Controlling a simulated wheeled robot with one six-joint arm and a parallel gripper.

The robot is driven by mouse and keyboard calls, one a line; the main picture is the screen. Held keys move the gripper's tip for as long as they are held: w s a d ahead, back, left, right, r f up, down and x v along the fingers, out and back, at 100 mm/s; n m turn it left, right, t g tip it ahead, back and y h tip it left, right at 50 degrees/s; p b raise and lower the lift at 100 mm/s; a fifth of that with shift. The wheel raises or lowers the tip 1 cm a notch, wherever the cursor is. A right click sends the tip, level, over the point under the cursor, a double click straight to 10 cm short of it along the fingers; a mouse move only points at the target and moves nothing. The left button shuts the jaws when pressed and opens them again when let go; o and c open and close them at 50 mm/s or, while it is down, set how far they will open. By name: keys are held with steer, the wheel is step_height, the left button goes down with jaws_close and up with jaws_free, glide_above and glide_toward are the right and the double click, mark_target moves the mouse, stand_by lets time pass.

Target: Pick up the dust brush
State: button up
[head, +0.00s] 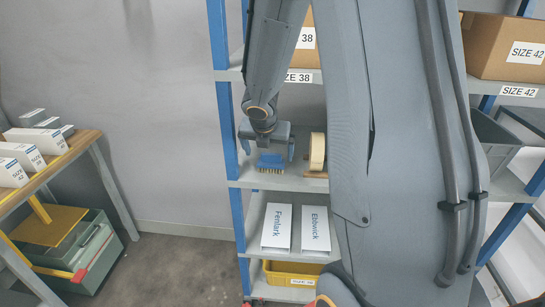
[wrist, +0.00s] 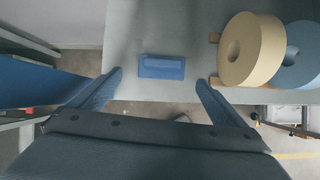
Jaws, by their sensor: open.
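The dust brush (head: 271,163) has a blue body and yellowish bristles and lies on a grey shelf (head: 248,180) of the blue-post rack. In the wrist view the blue brush (wrist: 162,67) lies near the shelf's front edge, bristles hidden beneath it. My gripper (head: 267,150) is at the brush in the head view, its two fingers apart. In the wrist view my gripper (wrist: 160,80) shows its fingertips left and right of the brush, with gaps on both sides. Nothing is held.
A beige tape roll (wrist: 252,50) and a blue roll (wrist: 300,55) stand right of the brush, close to the right finger. White boxes (head: 277,227) and a yellow bin (head: 290,274) are below. The blue post (head: 231,130) is close on the left.

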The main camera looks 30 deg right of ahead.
mark_target(271, 157)
steer(key=shift+w+d+n, duration=0.2)
steer(key=shift+w+n, duration=0.05)
steer(key=shift+n, duration=0.25)
steer(key=shift+w+d+f, duration=0.1)
steer(key=shift+w+f, duration=0.1)
steer(key=shift+f, duration=0.05)
steer(key=b+x, duration=0.3)
steer(key=x, duration=0.4)
steer(key=shift+s+d, duration=0.1)
steer(key=shift+d, duration=0.05)
steer(key=c, duration=1.2)
steer(key=shift+r, duration=0.2)
